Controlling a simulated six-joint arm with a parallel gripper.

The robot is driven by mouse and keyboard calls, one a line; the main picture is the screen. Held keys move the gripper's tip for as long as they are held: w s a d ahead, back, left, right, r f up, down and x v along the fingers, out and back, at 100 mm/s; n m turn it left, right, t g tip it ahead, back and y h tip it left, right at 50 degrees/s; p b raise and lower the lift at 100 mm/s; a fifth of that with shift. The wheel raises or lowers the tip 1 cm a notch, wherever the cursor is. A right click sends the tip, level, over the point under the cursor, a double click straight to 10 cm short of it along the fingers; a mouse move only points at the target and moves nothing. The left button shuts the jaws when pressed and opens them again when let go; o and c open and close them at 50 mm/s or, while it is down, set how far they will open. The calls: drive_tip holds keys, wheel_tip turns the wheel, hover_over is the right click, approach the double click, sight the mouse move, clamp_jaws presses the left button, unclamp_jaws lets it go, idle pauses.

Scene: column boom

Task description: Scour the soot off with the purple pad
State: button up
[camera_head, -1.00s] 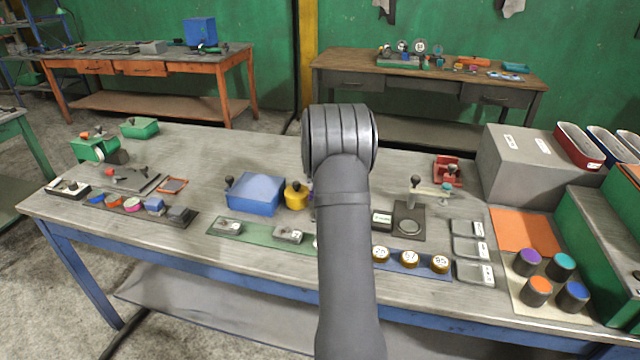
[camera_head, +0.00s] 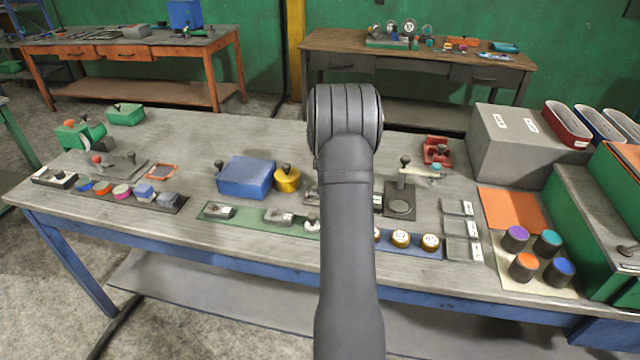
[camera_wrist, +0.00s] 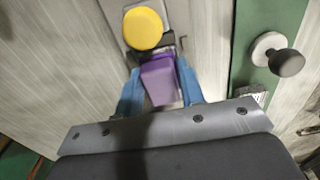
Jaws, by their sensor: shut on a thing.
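In the wrist view my gripper (camera_wrist: 160,92) has two blue fingers closed on the sides of the purple pad (camera_wrist: 160,78). A dark piece lies just beyond the pad, with a round yellow thing (camera_wrist: 142,28) past it over a grey plate (camera_wrist: 178,16). I cannot tell whether the pad touches the surface below. No soot can be made out clearly. In the head view my own arm hides the gripper and the pad.
A green strip (camera_wrist: 251,58) with a dark-knobbed piece (camera_wrist: 278,54) lies right of my gripper in the wrist view. In the head view a blue box (camera_head: 245,177), a yellow pot (camera_head: 287,180) and gold-rimmed numbered discs (camera_head: 400,239) flank my arm.

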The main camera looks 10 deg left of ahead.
drive_tip(key=shift+d, duration=0.5)
drive_tip(key=shift+a, duration=3.2)
drive_tip(key=shift+a+r, duration=0.1)
drive_tip(key=shift+a, duration=0.15)
wheel_tip(320, 180, up, 8)
drive_tip(key=shift+d, duration=0.1)
drive_tip(key=s+d+f+m, duration=0.1)
drive_tip(key=s+d+m, duration=0.3)
drive_tip(key=d+m, duration=0.6)
drive_tip(key=s+d+f+m, duration=0.1)
drive_tip(key=s+d+m, duration=0.2)
drive_tip(key=d+m, duration=0.8)
drive_tip(key=shift+s+d, duration=0.25)
drive_tip(key=shift+s, duration=0.15)
